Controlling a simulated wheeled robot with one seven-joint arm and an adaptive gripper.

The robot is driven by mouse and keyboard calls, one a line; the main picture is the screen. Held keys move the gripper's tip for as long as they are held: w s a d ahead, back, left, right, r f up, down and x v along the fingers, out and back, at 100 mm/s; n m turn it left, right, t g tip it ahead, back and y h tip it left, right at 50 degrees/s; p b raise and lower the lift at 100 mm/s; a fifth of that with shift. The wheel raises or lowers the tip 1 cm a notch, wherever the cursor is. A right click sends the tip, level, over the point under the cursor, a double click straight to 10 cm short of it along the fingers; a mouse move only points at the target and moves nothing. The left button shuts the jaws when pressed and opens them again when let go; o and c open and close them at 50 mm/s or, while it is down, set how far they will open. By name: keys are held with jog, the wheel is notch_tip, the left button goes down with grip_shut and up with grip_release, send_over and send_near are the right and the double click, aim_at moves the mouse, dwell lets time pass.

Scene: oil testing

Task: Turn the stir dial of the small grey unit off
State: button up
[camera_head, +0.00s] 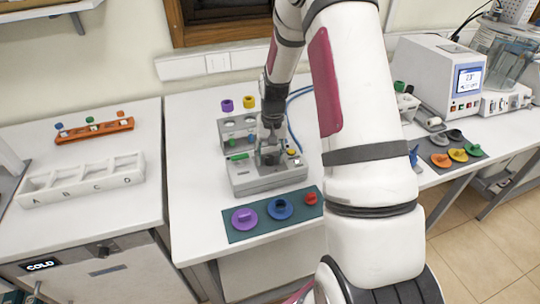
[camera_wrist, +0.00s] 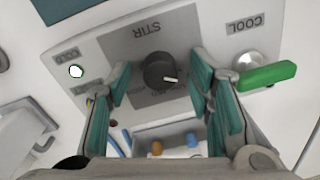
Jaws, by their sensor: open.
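The small grey unit (camera_head: 262,182) stands on the white table in the head view, partly hidden by my gripper above it. In the wrist view its grey panel (camera_wrist: 120,53) shows a dark stir dial (camera_wrist: 160,72) with a pale pointer mark on its lower right side, on a darker square labelled STIR. My gripper (camera_wrist: 160,90) is open, with its teal-padded fingers on the left and right of the dial and a gap on both sides. It also shows in the head view (camera_head: 270,155); the dial itself is hidden there.
A green lever (camera_wrist: 267,76) marked COOL sits right of the dial, close to the right finger. A lit round button (camera_wrist: 76,71) is at left. A teal mat (camera_head: 262,232) with purple, blue and red lids lies in front of the unit. A grey rack (camera_head: 230,127) stands behind.

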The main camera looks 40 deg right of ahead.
aim_at(271, 158)
notch_tip(271, 158, up, 12)
jog(key=shift+s+d, duration=0.15)
jog(key=shift+d, duration=0.05)
dwell(0.5)
jog(key=s+a+r+n+t, duration=0.1)
jog(key=s+a+r+n, duration=0.1)
jog(key=s+a+r, duration=0.4)
jog(key=s+a+r+n+t, duration=0.1)
jog(key=s+a+r, duration=0.1)
jog(key=a+r, duration=0.45)
jog(key=s+a+r+n+t+b, duration=0.1)
jog(key=s+a+r+n, duration=0.1)
jog(key=s, duration=0.5)
jog(key=s+a+r+n+t, duration=0.1)
jog(key=s+a+r+t, duration=0.1)
jog(key=s+a, duration=0.2)
jog(key=s, duration=0.3)
jog(key=shift+r+n+b, duration=0.15)
jog(key=shift+n+b, duration=0.25)
